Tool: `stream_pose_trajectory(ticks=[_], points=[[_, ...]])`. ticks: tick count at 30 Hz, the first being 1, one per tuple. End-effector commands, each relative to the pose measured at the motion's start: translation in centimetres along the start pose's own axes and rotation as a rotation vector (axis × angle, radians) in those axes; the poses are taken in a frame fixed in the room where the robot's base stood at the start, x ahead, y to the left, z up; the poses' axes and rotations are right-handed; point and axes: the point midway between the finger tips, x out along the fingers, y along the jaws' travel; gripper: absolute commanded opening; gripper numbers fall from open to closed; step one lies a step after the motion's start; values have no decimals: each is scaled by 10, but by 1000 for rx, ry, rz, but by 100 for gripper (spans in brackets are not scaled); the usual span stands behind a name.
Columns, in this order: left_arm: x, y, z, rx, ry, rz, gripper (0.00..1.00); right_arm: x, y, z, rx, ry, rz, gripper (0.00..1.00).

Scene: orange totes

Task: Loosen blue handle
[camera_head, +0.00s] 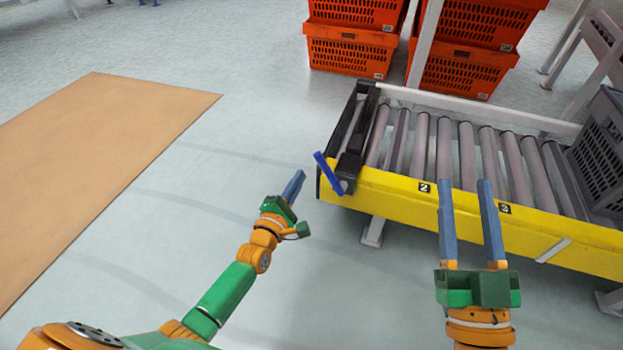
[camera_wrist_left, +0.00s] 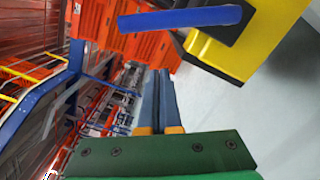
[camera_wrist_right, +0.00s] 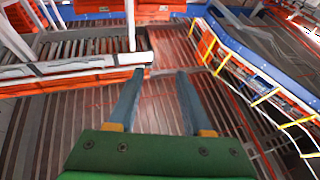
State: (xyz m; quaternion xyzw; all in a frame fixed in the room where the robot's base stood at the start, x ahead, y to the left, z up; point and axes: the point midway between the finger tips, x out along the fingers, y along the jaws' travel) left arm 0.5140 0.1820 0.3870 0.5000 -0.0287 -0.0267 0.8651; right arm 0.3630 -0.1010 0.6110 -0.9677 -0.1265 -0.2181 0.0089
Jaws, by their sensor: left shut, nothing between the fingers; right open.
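The blue handle (camera_head: 328,173) is a slim bar at the left end of the yellow-sided roller conveyor (camera_head: 375,195). In the head view it slants from upper left to lower right, with its lower end at a dark pivot. In the left wrist view the handle (camera_wrist_left: 180,19) crosses the top of the picture. My left gripper (camera_head: 298,178) is shut and empty, a little left of the handle and apart from it. Its closed fingers (camera_wrist_left: 160,75) point towards the handle from below. My right gripper (camera_head: 462,185) is open and empty, over the conveyor's yellow front side in the head view.
A black end bar (camera_head: 357,140) crosses the conveyor's left end. A grey crate (camera_head: 602,140) stands at its right end. Orange totes (camera_head: 350,50) are stacked behind. A brown mat (camera_head: 95,150) lies on the left; the floor between is clear.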

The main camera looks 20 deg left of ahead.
Motion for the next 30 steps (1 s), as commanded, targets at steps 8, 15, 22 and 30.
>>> stream_pose_trajectory(ticks=[8,15,22,30], points=[[8,1,35,-4,-3,2,0,-3,4,34,0,-183,11,50],[8,0,38,-1,-2,0,0,-4,4,37,0,-201,12,50],[8,1,38,3,-2,0,0,-5,5,39,0,-211,12,50],[8,2,43,49,-2,-2,0,-15,8,69,3,-383,21,50]])
